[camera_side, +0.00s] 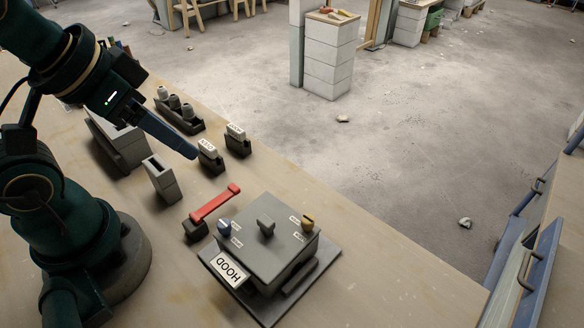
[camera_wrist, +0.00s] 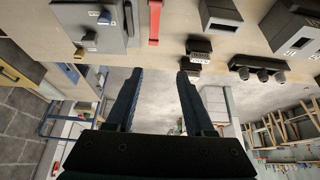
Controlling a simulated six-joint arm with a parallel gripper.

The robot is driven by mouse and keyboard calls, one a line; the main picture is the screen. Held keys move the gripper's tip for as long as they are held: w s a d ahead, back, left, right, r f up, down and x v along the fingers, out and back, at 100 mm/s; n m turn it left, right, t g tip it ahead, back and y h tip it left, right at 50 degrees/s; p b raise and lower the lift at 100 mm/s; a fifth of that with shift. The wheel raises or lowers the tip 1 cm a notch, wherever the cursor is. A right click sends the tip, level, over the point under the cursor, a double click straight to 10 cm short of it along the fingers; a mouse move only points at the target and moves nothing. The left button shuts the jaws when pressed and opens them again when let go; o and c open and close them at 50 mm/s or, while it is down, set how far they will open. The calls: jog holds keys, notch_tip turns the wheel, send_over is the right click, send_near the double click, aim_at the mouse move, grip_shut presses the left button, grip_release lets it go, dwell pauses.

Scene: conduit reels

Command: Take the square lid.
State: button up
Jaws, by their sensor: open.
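The square lid (camera_side: 281,246) appears to be the grey square top of a box labelled HOOD on a dark base plate. A grey upright handle (camera_side: 266,229) stands at its middle, with a blue knob (camera_side: 224,227) and a yellow knob (camera_side: 308,220) near opposite corners. In the wrist view the grey top (camera_wrist: 110,36) is at the upper left, partly cut off. My gripper (camera_side: 193,155) is open and empty, above the bench and up-left of the lid in the side view, apart from it. Its fingers (camera_wrist: 157,73) show spread in the wrist view.
A red bar (camera_side: 215,203) stands beside the lid. Labelled blocks (camera_side: 209,154), a rack of three grey cylinders (camera_side: 180,113), a slotted block (camera_side: 161,180) and a grey box (camera_side: 119,146) crowd the bench (camera_side: 372,262). Bench right of the lid is clear.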

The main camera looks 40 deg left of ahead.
jog(key=n+g, duration=0.6)
jog(key=n, duration=1.2)
send_near(266, 221)
jog(key=shift+a+f, duration=0.15)
jog(key=shift+s+f, duration=0.15)
jog(key=shift+f, duration=4.4)
